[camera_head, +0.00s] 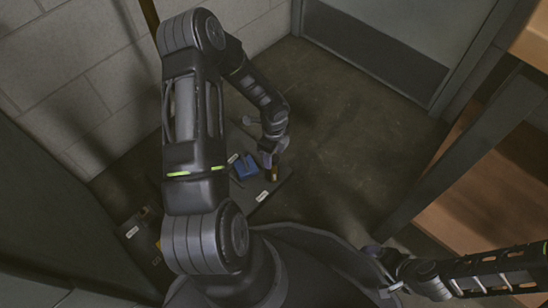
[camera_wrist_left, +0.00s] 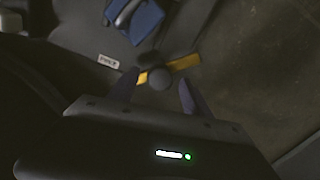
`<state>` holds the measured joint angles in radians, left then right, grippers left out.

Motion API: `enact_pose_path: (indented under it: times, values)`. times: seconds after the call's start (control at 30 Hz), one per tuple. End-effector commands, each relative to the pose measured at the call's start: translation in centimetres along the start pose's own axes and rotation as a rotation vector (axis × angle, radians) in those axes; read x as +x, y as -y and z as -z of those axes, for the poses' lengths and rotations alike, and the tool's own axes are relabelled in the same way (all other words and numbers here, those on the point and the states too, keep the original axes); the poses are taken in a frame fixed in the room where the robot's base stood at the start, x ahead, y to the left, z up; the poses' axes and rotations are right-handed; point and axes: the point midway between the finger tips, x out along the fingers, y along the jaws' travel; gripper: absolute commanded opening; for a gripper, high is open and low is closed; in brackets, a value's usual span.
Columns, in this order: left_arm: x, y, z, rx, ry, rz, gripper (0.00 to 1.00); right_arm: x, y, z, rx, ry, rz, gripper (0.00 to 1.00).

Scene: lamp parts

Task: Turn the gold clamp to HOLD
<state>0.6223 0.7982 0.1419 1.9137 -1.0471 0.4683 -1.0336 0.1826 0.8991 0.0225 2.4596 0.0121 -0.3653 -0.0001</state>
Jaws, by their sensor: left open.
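The gold clamp (camera_wrist_left: 183,64) is a yellow bar with a dark round knob over its middle, in the left wrist view. In the head view a small gold part of it (camera_head: 275,174) shows just below my left gripper (camera_head: 268,158). My left gripper (camera_wrist_left: 158,82) is open, with its two dark fingertips apart on either side of the knob and the bar's left end. I cannot tell whether they touch it. A small white label (camera_wrist_left: 108,61) lies left of the clamp; its text is too small to read. My right arm shows at the lower right; its gripper's jaws are unclear.
A blue part (camera_wrist_left: 136,20) sits beside the clamp on a dark board (camera_head: 278,190); it also shows in the head view (camera_head: 246,167). A dark case (camera_head: 140,232) lies at the lower left. Brown shelving (camera_head: 480,185) stands at the right. Open floor (camera_head: 350,130) lies right of the board.

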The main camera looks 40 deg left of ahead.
Motion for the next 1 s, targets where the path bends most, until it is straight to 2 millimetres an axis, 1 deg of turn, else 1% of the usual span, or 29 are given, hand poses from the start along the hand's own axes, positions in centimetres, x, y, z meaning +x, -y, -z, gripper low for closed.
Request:
enact_pose_path:
  times: [0.07,0.33,1.0]
  values:
    - [0.45,0.02,-0.02,-0.001,0.000,0.001,0.57,0.23,-0.09,0.05,0.000,-0.001,0.001,0.85]
    - [0.40,0.03,-0.03,0.000,0.000,0.001,0.57,0.15,-0.06,0.06,0.000,-0.001,0.001,0.85]
    - [0.39,0.04,-0.01,0.000,0.000,0.001,0.02,0.17,-0.08,0.02,0.000,0.000,0.000,0.85]
